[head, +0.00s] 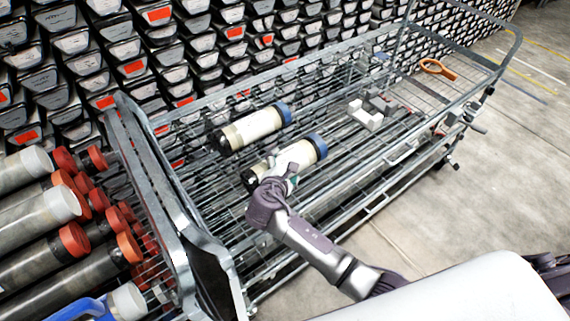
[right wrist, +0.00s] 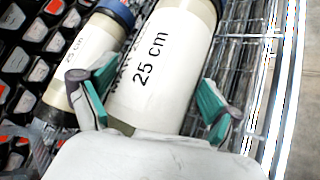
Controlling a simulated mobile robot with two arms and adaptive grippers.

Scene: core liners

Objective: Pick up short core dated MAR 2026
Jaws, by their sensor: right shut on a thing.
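Two short cores with white labels, blue caps at one end and black at the other lie side by side on the wire cart. My right gripper (head: 284,172) is shut on the nearer short core (head: 307,150), its fingers on either side of the tube. In the right wrist view this core (right wrist: 165,62) reads "25 cm"; a second line of text is partly visible, its full date unreadable. The farther short core (head: 258,124) lies beside it, also marked "25 cm" in the right wrist view (right wrist: 80,62). My left gripper is not in view.
The metal wire cart (head: 214,92) has raised rails around it. A grey-white bracket (head: 366,113) and an orange-handled tool (head: 438,69) lie toward its right end. Long tubes with red and white caps (head: 73,240) are stacked at left. Racked trays fill the background.

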